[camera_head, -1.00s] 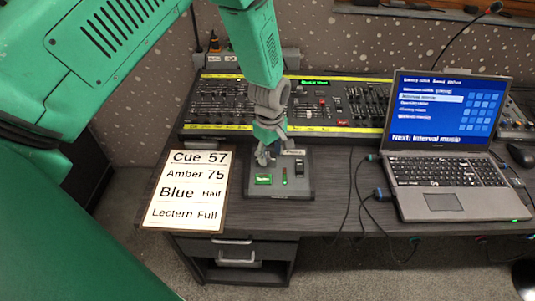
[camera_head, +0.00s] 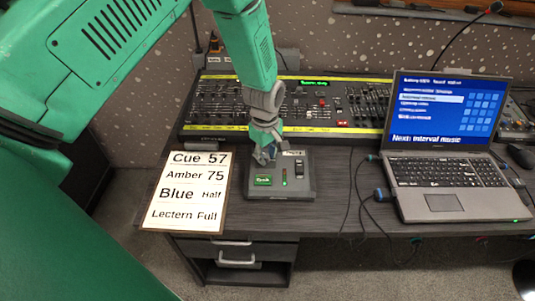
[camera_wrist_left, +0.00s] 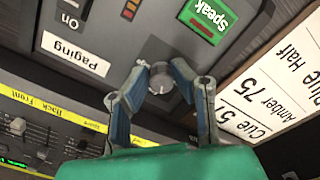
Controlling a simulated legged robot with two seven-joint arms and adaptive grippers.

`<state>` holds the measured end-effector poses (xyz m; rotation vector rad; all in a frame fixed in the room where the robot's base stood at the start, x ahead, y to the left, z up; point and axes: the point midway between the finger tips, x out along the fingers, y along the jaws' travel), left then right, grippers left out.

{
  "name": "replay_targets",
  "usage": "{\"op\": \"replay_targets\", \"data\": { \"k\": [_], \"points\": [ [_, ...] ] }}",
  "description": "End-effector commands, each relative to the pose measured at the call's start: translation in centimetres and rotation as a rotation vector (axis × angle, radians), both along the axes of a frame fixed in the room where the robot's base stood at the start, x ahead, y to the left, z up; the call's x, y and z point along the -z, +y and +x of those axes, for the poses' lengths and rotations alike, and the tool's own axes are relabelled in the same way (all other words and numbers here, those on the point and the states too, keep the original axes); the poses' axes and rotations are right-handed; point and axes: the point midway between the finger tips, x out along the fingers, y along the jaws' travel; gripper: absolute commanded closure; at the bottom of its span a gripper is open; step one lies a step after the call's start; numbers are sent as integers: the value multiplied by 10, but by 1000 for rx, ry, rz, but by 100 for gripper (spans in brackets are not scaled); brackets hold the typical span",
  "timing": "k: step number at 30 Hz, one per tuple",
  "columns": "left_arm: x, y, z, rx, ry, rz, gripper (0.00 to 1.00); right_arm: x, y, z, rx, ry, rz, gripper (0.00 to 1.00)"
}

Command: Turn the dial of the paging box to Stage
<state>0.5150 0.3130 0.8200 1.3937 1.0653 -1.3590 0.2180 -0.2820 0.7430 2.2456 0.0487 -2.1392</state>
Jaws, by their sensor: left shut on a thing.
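The paging box (camera_head: 305,192) is a dark grey box at the front of the desk, with a green Speak button (camera_head: 263,180) and a rocker switch. My left gripper (camera_head: 265,155) reaches down from above onto its back left part and hides the dial in the head view. In the left wrist view the dial (camera_wrist_left: 161,83) is a small round grey knob near the Paging label (camera_wrist_left: 75,53). The two fingers of my left gripper (camera_wrist_left: 160,72) stand either side of it, shut on it. The dial's position marks cannot be read. My right gripper is not in view.
The lighting desk (camera_head: 215,105) with several faders stands behind the box. A cue card (camera_head: 185,190) lies just left of it. A laptop (camera_head: 445,150) stands to the right, with cables (camera_head: 360,195) between it and the box.

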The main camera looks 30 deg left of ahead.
Motion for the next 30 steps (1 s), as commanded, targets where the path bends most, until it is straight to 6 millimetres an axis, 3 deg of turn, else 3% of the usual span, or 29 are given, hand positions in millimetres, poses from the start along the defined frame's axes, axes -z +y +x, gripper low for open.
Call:
{"op": "replay_targets", "data": {
  "k": [30],
  "points": [
    [-2,3,4,-1,-9,0,100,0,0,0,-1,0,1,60]
  ]
}}
